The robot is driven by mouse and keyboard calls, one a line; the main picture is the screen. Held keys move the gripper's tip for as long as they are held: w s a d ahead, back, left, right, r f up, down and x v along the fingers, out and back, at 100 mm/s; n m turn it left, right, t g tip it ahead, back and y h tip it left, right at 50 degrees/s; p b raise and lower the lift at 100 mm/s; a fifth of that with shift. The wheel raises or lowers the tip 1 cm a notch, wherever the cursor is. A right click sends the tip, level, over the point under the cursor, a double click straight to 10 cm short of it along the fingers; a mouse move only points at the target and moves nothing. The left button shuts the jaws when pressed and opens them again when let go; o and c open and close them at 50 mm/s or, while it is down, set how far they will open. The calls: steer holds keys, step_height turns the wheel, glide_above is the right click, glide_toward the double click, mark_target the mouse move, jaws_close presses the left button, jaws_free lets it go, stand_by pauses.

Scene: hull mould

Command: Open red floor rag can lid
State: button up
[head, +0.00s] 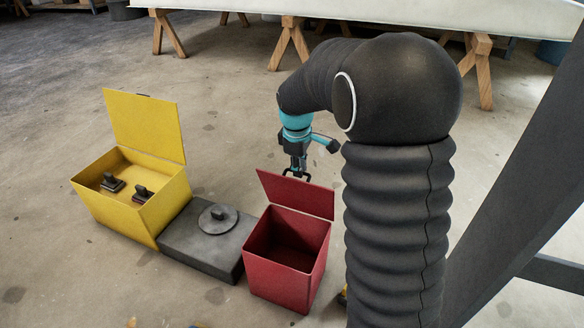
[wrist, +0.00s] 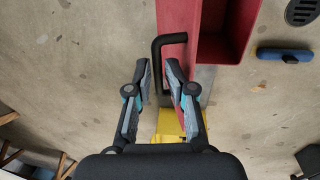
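The red can (head: 287,277) stands on the floor right of centre in the head view, its inside empty as far as I can see. Its red lid (head: 297,195) is raised, standing steeply at the can's rear edge. In the wrist view the red lid (wrist: 176,18) is edge-on at the top, with a black bar handle (wrist: 157,55) on it. My gripper (wrist: 158,66) has its fingers apart, one on each side of the handle's bar. A gap shows beside the bar, so the fingers do not look clamped. In the head view my gripper (head: 297,173) is just behind the lid.
A yellow bin (head: 125,215) with its lid up stands at left, holding two dark-handled blocks (head: 112,183). A grey box (head: 200,247) with a round knobbed disc (head: 218,218) sits between the bins. Wooden trestles (head: 287,45) under a white hull stand behind. Floor at front left is mostly clear.

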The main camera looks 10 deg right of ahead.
step_height(320, 180, up, 12)
steer(key=s+a, duration=0.1)
steer(key=shift+s, duration=0.15)
steer(key=shift+f, duration=0.15)
